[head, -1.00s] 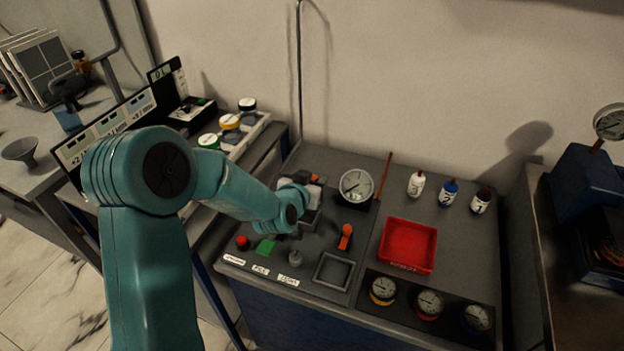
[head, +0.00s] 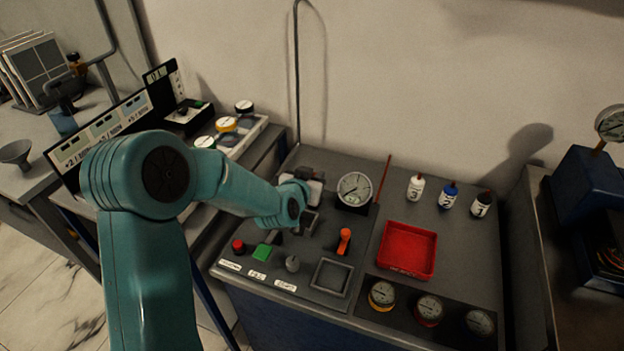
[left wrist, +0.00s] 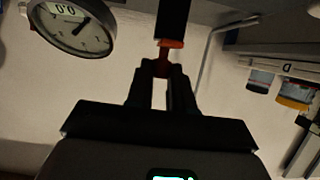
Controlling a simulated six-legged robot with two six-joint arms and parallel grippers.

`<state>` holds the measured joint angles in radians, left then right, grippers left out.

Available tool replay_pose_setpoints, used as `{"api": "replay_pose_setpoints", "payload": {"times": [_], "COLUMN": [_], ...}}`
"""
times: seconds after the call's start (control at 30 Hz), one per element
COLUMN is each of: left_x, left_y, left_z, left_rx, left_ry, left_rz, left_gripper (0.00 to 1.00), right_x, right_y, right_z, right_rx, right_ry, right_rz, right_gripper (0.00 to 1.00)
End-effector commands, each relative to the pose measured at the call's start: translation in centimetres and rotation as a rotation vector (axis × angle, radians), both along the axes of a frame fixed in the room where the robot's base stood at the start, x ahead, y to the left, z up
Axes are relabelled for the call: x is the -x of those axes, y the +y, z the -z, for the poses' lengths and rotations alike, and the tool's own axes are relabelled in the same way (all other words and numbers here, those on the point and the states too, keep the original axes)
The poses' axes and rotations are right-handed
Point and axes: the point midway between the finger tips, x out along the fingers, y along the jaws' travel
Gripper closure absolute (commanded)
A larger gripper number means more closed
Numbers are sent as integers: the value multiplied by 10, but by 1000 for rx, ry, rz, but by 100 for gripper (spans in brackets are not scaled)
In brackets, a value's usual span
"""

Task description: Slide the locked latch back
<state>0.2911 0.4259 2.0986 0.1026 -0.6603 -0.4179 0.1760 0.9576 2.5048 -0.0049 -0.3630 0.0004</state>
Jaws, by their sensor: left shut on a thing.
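My left gripper (left wrist: 162,72) is shut on a small orange-red latch piece (left wrist: 170,45) in the left wrist view. A dark block (left wrist: 173,18) sits just past it. In the head view my left wrist covers most of the gripper and the latch. A pale grey latch housing (head: 315,190) shows in part just beyond the wrist, left of the gauge. How far the latch has slid cannot be seen. My right gripper is in neither view.
A dial gauge (head: 354,189) stands right of the wrist; it also shows in the left wrist view (left wrist: 75,25). An orange lever (head: 344,240), red tray (head: 407,250), several bottles and small gauges share the panel.

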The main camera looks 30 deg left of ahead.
Motion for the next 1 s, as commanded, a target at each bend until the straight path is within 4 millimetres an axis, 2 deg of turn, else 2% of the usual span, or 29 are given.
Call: {"api": "replay_pose_setpoints", "payload": {"times": [0.1, 0.13, 0.2, 0.5, 0.63, 0.77, 1.0], "left_x": [-1, -1, -1, 2, 12, 36, 96], "left_y": [1, 1, 1, 0, -2, -8, -22], "left_z": [-4, -4, -4, -3, -8, -19, -45], "left_rx": [-3, -3, -3, -2, -2, -2, -3], "left_ry": [-10, -11, -10, -8, -8, -9, -12], "left_rz": [-2, -2, -2, -1, -1, -1, -2], "left_gripper": [100, 75, 52, 52, 52, 52, 52], "right_x": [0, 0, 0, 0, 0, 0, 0], "right_y": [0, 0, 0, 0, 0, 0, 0], "right_z": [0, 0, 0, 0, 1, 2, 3], "right_rx": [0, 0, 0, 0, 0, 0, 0], "right_ry": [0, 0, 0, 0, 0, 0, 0], "right_rz": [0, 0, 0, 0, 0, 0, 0], "right_gripper": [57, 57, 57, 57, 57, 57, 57]}}
